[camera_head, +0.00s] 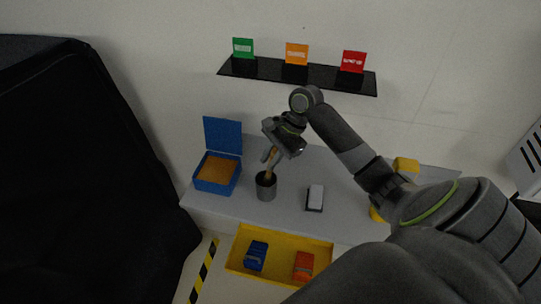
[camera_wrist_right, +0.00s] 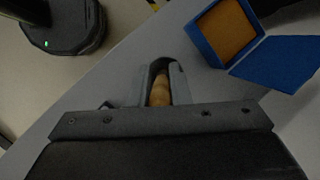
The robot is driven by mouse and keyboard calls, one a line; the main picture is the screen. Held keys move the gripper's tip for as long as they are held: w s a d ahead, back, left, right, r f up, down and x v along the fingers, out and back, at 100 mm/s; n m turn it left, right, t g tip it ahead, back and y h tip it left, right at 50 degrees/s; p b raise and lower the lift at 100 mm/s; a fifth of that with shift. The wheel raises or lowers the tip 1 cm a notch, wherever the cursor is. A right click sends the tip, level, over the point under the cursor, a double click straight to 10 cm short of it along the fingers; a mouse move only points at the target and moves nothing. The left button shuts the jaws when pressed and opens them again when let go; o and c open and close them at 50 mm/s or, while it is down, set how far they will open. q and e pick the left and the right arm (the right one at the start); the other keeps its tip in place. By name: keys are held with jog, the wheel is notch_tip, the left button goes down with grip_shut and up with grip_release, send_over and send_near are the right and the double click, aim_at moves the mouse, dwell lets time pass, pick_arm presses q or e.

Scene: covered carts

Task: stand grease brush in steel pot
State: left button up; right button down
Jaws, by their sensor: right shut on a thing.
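The steel pot (camera_head: 266,188) is a grey cylinder with a dark inside, standing on the grey table beside the blue box. My right gripper (camera_head: 271,157) is above the pot and shut on the grease brush (camera_head: 268,174). The brush has a light wooden handle and points down, its lower end at or inside the pot's mouth. In the right wrist view the wooden handle (camera_wrist_right: 160,92) shows between the fingers (camera_wrist_right: 160,80). The bristles are hidden, and I cannot tell whether the brush touches the bottom. My left gripper is not in view.
An open blue box (camera_head: 215,188) with an orange-brown inside stands left of the pot. A white-topped block (camera_head: 315,196) lies to the right. A yellow tray (camera_head: 278,238) holds blue and orange items in front. A black shelf (camera_head: 330,79) with three coloured cards is behind.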

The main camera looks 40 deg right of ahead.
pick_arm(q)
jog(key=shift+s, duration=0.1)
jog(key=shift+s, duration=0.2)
pick_arm(e)
jog(key=c, duration=1.3)
grip_release()
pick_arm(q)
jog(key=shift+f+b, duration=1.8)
pick_arm(e)
jog(key=shift+v, duration=8.7)
jog(key=shift+a, duration=0.1)
